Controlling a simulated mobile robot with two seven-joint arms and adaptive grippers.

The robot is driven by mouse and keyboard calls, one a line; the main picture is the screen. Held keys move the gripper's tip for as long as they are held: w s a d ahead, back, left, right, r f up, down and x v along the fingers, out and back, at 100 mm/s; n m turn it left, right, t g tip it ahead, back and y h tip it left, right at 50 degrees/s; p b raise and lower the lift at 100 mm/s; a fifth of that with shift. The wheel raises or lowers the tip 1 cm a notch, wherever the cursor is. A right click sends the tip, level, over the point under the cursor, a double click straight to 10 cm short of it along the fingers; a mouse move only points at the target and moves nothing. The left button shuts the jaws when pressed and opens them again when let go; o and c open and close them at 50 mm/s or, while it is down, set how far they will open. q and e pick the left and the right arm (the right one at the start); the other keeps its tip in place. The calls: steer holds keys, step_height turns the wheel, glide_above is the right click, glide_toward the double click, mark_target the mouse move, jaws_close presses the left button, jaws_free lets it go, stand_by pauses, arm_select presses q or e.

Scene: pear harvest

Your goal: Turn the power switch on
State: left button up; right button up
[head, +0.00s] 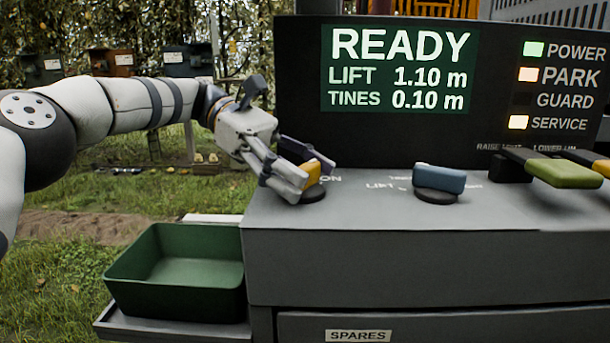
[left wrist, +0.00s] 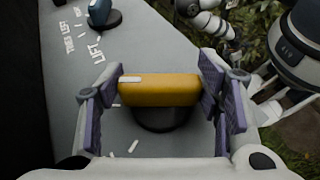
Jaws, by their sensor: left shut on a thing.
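The power switch is a yellow knob (head: 312,180) on a round dark base at the left end of the grey console top. My left gripper (head: 297,175) is shut on it, with a finger on each side. In the left wrist view the yellow knob (left wrist: 160,90) lies between the purple-padded fingers of the gripper (left wrist: 163,100), above its dark base. A white mark shows on one end of the knob. The display panel (head: 400,68) reads READY, and the POWER lamp (head: 534,49) is lit green. My right gripper is not clearly in view.
A blue knob (head: 438,179) stands right of the yellow one, by the LIFT label. A green bin (head: 175,304) sits on a shelf at the console's left. PARK and SERVICE lamps are lit; GUARD is dark.

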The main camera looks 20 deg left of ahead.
arm_select(q)
steer(key=shift+f, duration=0.15)
stand_by(0.3)
steer(key=o, duration=1.2)
steer(key=shift+d, duration=0.1)
